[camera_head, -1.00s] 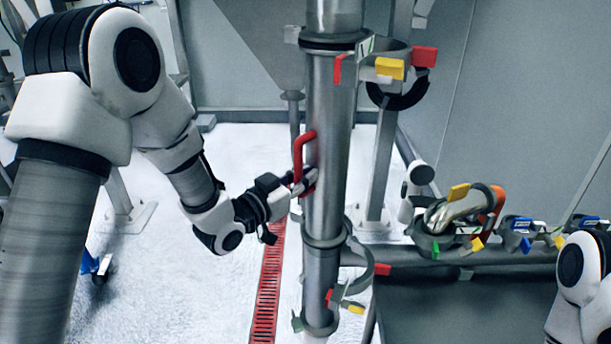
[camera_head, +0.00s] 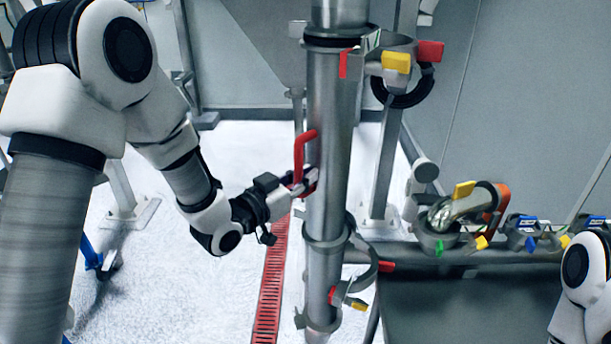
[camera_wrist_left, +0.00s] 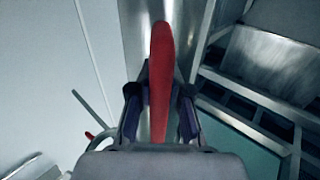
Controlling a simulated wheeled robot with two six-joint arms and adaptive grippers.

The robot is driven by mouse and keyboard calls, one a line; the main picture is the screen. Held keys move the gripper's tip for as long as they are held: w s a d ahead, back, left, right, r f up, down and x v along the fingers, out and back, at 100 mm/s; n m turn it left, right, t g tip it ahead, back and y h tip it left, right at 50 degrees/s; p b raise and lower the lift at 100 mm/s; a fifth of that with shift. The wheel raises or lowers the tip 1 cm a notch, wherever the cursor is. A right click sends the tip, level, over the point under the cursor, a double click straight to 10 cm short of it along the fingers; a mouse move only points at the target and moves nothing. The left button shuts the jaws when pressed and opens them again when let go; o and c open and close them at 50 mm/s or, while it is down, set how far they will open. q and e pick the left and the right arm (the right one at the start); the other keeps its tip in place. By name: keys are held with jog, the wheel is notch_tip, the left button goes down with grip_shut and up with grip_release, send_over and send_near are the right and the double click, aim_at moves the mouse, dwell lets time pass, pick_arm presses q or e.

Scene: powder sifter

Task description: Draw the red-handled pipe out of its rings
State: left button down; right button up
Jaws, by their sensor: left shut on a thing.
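The steel pipe (camera_head: 330,120) stands upright in the head view, with a red handle (camera_head: 299,157) on its left side. My left gripper (camera_head: 306,184) is shut on the lower part of the red handle, close against the pipe. In the left wrist view, the red handle (camera_wrist_left: 161,75) stands between both fingers (camera_wrist_left: 159,115). An upper ring (camera_head: 395,62) with yellow and red tabs hangs open beside the pipe top. A lower ring (camera_head: 368,268) hangs open to the right of the pipe. My right gripper is outside the view.
A bench (camera_head: 460,300) at the right holds a bent metal pipe (camera_head: 452,207) and several clamps with coloured tabs. A red floor grate (camera_head: 270,290) runs below my left gripper. The white floor at the left is mostly clear.

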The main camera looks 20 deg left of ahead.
pick_arm(q)
jog(key=shift+d+b+v, duration=0.15)
jog(key=shift+b+v, duration=0.15)
jog(key=shift+v, duration=0.75)
jog(key=shift+d+b+v, duration=0.2)
jog(key=shift+b+v, duration=0.1)
jog(key=shift+v, duration=0.75)
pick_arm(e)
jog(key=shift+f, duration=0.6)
pick_arm(q)
jog(key=shift+s+r, duration=0.1)
jog(key=shift+s, duration=0.05)
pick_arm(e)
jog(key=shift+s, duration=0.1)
